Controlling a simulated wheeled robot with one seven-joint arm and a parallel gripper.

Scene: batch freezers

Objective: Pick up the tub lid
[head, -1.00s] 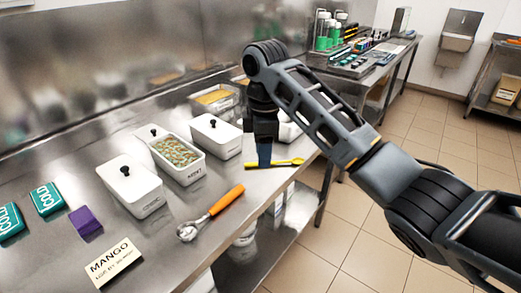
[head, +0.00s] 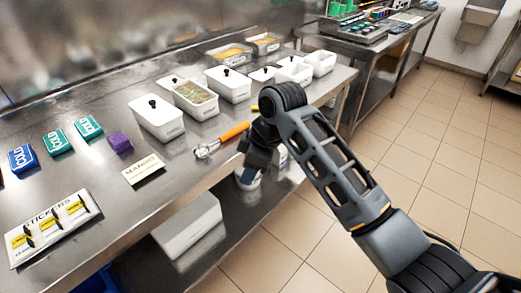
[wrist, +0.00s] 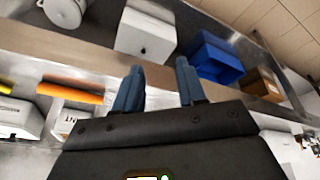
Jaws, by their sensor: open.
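White lidded tubs with black knobs stand on the steel counter; the nearest lid (head: 152,106) is on the leftmost tub. An open tub (head: 201,108) with greenish contents stands to its right. A white piece with a black knob (head: 170,81) shows partly behind the open tub; I cannot tell whether it is a loose lid. My gripper (wrist: 158,86) is open and empty, with two blue fingers apart. In the head view it is by the counter's front edge, right of the orange-handled scoop (head: 228,137), its fingertips largely hidden by my arm.
A MANGO card (head: 143,169), a purple block (head: 120,142), cold packs (head: 56,142) and a stickers sheet (head: 54,229) lie left on the counter. A white box (head: 190,228) and, in the wrist view, a blue bin (wrist: 215,58) are on the lower shelf. Floor is clear at right.

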